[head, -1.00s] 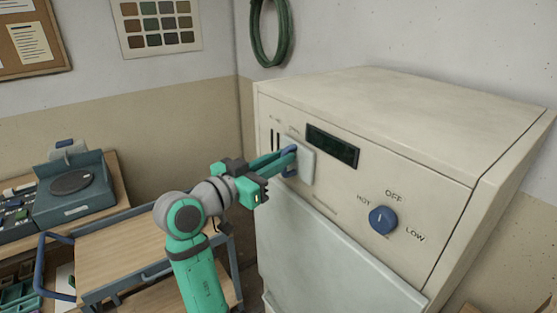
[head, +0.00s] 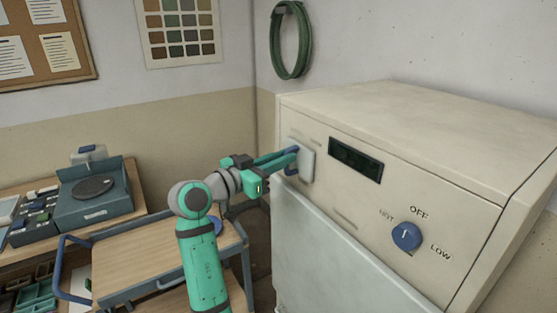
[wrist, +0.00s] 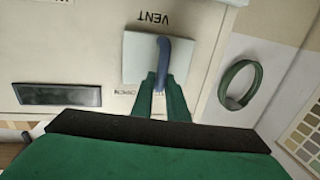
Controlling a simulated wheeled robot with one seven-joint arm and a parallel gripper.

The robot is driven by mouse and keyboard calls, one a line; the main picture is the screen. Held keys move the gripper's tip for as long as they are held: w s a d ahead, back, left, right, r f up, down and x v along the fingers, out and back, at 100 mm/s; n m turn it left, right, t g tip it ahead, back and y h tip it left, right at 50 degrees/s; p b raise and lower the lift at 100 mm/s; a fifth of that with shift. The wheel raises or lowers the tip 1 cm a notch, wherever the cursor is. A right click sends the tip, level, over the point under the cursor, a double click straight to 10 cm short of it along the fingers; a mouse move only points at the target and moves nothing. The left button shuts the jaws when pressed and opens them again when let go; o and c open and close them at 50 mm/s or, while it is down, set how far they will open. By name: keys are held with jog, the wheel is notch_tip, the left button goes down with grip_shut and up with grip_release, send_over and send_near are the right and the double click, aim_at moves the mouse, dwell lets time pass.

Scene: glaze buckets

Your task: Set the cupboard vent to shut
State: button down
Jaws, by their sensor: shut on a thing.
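The cupboard vent is a pale sliding plate (head: 307,165) with a blue handle (head: 294,150), on the upper left of the cream cupboard front. No dark vent slots show beside the plate. Small lettering near the fingers is partly hidden.
A dark display (head: 356,160) and a blue knob (head: 407,237) marked HOT, OFF and LOW are on the same cupboard front (head: 345,218). A trolley (head: 140,262) stands by my arm. A green hose coil (head: 290,42) hangs on the wall.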

jog(key=c, duration=1.8)
grip_release()
jog(key=shift+w+a, duration=0.3)
jog(key=shift+a, duration=0.05)
jog(key=shift+o, duration=0.2)
jog(key=shift+s+d, duration=0.1)
jog(key=shift+d, duration=0.05)
jog(key=v, duration=1)
jog(key=shift+s+a, duration=0.3)
